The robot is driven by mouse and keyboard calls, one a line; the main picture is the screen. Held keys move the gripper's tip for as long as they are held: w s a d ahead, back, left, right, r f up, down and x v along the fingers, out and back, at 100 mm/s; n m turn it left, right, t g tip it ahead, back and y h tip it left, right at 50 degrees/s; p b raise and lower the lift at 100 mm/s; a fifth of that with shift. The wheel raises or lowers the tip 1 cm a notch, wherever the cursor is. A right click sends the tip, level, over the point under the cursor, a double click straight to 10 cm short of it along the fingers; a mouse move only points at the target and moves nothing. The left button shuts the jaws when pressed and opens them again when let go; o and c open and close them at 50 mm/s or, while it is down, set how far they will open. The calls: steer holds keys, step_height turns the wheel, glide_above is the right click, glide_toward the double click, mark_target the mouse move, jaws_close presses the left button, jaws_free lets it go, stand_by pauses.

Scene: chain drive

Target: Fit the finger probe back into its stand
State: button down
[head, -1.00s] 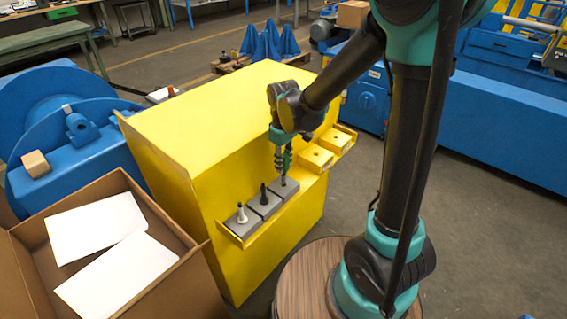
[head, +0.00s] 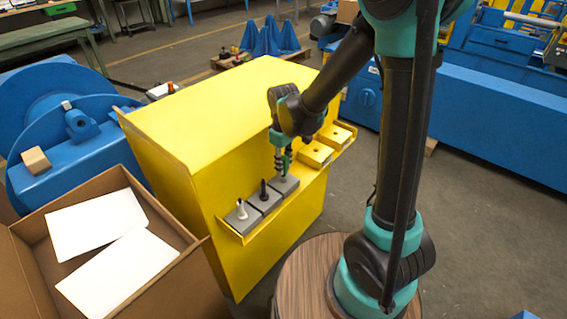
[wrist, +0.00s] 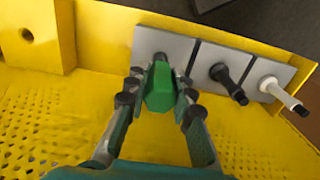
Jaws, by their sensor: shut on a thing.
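My gripper (head: 283,163) is shut on a green-bodied probe (wrist: 160,88), which points down at the end stand, a grey block (wrist: 165,42). This block also shows in the head view (head: 285,186). The probe's lower end is at the block's top; I cannot tell how deep it sits in it. Beside it, a middle grey block holds a black probe (wrist: 228,84), also in the head view (head: 263,189). The third grey block holds a white probe (wrist: 283,93), also in the head view (head: 241,209).
The blocks stand on a yellow ledge (head: 232,231) on a yellow cabinet (head: 215,125). Yellow blocks with holes (head: 316,153) are on the ledge right of my gripper. An open cardboard box (head: 190,262) with white sheets stands front left. Blue machinery (head: 70,140) is behind it.

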steer(key=shift+f, duration=0.85)
steer(key=c, duration=1.2)
jaws_free()
step_height(320, 180, up, 12)
steer(key=shift+r, duration=0.1)
steer(key=s+d+f+m+t, duration=0.1)
steer(key=s+d+f+m, duration=0.1)
steer(key=d, duration=0.5)
steer(key=s+d+f+m+t, duration=0.1)
steer(key=s+d+f+m, duration=0.2)
steer(key=s+d+m, duration=0.2)
steer(key=s+d+f+m+t, duration=0.2)
steer(key=s+d+f+m, duration=0.1)
steer(key=d, duration=0.6)
steer(key=shift+s+d+f, duration=0.2)
steer(key=shift+s, duration=0.4)
